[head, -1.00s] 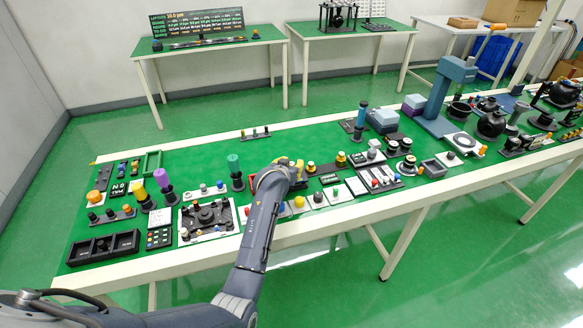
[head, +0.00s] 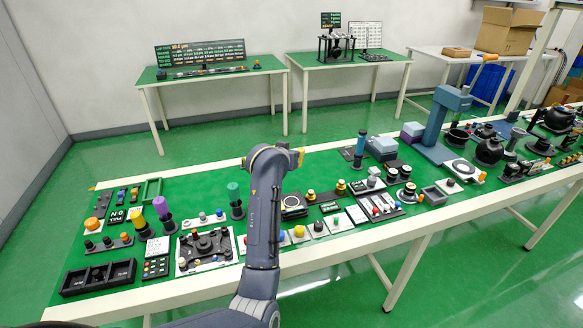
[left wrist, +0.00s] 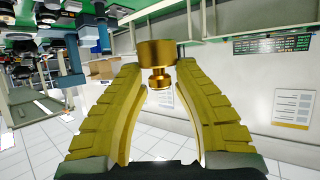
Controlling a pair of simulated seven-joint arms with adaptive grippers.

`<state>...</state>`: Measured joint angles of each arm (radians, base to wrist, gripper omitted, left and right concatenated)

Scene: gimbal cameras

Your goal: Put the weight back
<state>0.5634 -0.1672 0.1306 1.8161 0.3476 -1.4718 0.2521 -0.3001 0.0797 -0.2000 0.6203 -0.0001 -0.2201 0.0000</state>
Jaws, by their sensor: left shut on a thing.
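My left gripper (head: 296,157) is raised above the green workbench (head: 330,163), about halfway along it. In the left wrist view its yellow fingers (left wrist: 158,75) are closed on a brass weight (left wrist: 157,57) with a wide body and a narrower knob. The weight is held at the fingertips, clear of any surface. In the head view I cannot make it out clearly beside the fingers. Below the gripper is a black device with a round pale top (head: 292,203). Brass-coloured pieces (head: 311,195) (head: 340,187) stand to its right. My right gripper is not in view.
Buttons and small boxes (head: 299,233) line the bench's front edge near my arm. Knobbed posts (head: 235,200) and a black fixture on a white plate (head: 207,245) stand left. A blue stand (head: 442,115) rises right. The bench's back middle strip is mostly clear.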

